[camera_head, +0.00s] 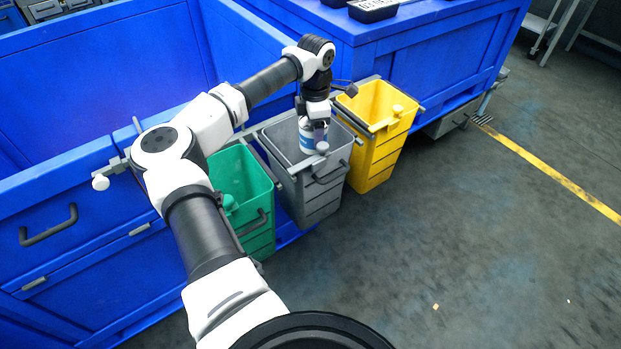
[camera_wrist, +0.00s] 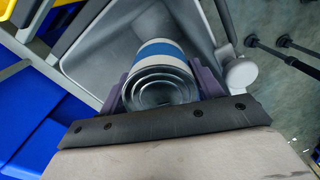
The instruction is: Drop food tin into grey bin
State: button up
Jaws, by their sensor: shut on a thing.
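The food tin (camera_head: 308,141) is a small cylinder with a blue and white band. My gripper (camera_head: 315,124) is shut on it, directly over the opening of the grey bin (camera_head: 322,201). In the wrist view the tin (camera_wrist: 161,76) sits between the two fingers of my gripper (camera_wrist: 162,92), its ringed metal end facing the camera. Part of the grey bin's inside (camera_wrist: 100,50) shows behind it. How deep the tin is relative to the bin's rim is hard to tell.
A green bin (camera_head: 243,190) stands left of the grey one and a yellow bin (camera_head: 385,112) right of it. All hang along a blue workbench (camera_head: 420,60). A white knob (camera_wrist: 241,73) is near the grey rim. Open floor (camera_head: 440,230) lies in front.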

jog(key=o, duration=1.3)
jog(key=shift+r, duration=0.1)
notch_tip(320, 180, up, 14)
jog(key=shift+f+b, duration=0.15)
jog(key=shift+b, duration=0.85)
